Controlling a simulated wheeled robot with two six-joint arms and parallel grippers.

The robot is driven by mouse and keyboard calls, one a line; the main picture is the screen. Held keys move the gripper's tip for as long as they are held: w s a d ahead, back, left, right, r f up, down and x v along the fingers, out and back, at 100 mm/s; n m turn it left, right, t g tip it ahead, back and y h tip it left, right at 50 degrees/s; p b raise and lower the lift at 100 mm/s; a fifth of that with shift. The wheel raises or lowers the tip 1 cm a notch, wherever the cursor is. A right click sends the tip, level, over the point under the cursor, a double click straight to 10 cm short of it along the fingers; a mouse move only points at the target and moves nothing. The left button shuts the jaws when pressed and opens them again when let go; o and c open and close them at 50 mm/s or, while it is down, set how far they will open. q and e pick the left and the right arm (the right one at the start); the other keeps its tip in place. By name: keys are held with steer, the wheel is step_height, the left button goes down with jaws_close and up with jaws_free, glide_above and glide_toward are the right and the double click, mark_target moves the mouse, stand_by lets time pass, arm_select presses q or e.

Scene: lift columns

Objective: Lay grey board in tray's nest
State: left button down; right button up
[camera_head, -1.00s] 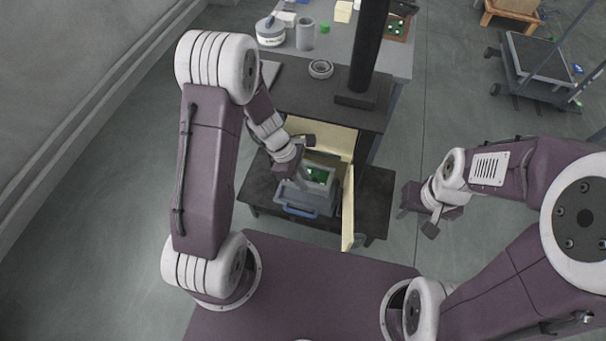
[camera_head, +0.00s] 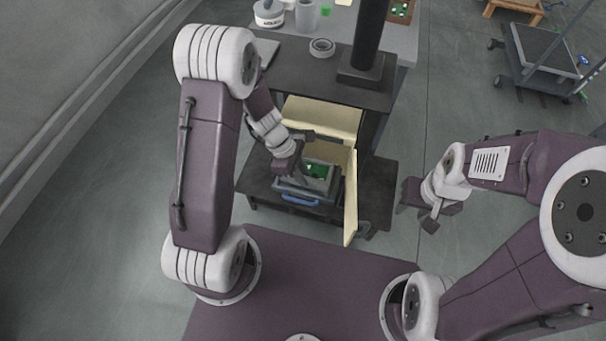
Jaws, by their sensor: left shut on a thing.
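A grey tray (camera_head: 285,187) with a blue handle (camera_head: 300,200) stands low in the open, cream-lined bay of the dark column unit. A small grey board with a green patch (camera_head: 317,171) shows at the tray. My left gripper (camera_head: 302,176) reaches down from the left and is shut on the board's left side. The gripper hides part of the board and tray, so I cannot tell if the board lies flat in the nest. My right gripper (camera_head: 418,209) hangs to the right, away from the tray; its finger gap is unclear.
A cream door panel (camera_head: 350,197) stands open right of the tray. A dark shelf (camera_head: 300,77) with a tape roll (camera_head: 322,47) and a black post (camera_head: 368,40) lies above. A trolley (camera_head: 542,50) stands at the far right on open floor.

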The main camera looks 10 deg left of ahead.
stand_by(0.3)
arm_select(q)
steer(key=shift+d+f+b, duration=0.1)
steer(key=shift+f+b, duration=0.25)
steer(key=shift+b, duration=0.05)
steer(key=shift+f, duration=0.1)
steer(key=shift+f+b, duration=0.35)
steer(key=shift+f, duration=0.3)
stand_by(0.6)
steer(key=c, duration=0.8)
jaws_free()
steer(key=shift+o, duration=0.2)
